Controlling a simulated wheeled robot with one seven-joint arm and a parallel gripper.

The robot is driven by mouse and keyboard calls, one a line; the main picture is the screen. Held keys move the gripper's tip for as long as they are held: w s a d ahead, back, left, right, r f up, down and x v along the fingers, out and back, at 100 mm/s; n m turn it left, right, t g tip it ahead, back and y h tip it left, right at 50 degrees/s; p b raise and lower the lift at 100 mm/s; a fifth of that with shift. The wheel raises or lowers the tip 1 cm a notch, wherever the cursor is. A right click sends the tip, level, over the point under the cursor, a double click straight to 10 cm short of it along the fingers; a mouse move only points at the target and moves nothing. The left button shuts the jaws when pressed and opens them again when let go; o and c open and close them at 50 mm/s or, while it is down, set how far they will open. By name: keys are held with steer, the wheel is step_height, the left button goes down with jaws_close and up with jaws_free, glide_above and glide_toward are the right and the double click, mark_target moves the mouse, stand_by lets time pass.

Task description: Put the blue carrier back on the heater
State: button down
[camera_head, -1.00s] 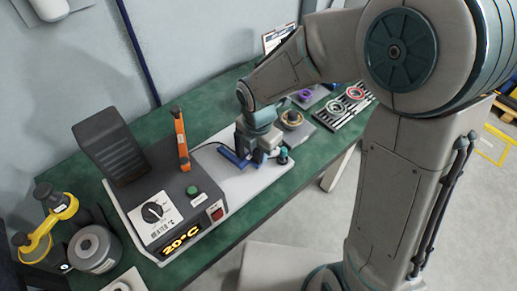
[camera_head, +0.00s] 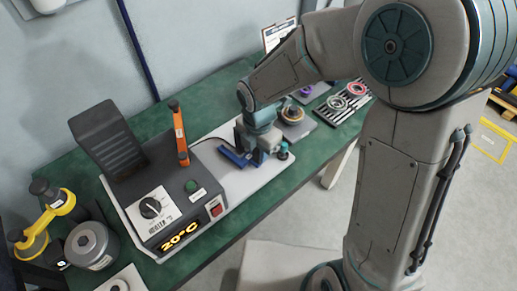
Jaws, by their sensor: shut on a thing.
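The heater (camera_head: 160,190) is a dark box with a dial, a green button, a red switch and a display reading 20°C. An orange-and-black upright part (camera_head: 179,135) stands at its back right, and a dark ribbed lid-like panel (camera_head: 108,142) tilts up at its back left. The blue carrier (camera_head: 234,156) is right of the heater, over the white plate (camera_head: 252,180). My gripper (camera_head: 260,154) points down at the carrier's right part and is shut on it. The fingertips are small and partly hidden, and I cannot tell whether the carrier touches the plate.
A small teal-topped part (camera_head: 283,151) stands close right of my gripper. Yellow-and-black equipment (camera_head: 45,225) and a grey cylinder (camera_head: 92,245) stand at the left on the green table (camera_head: 205,95).

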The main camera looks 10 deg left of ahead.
steer(key=shift+f, duration=0.35)
stand_by(0.3)
steer(key=c, duration=1.1)
jaws_free()
steer(key=shift+r, duration=0.1)
step_height(320, 180, up, 11)
steer(key=p, duration=1)
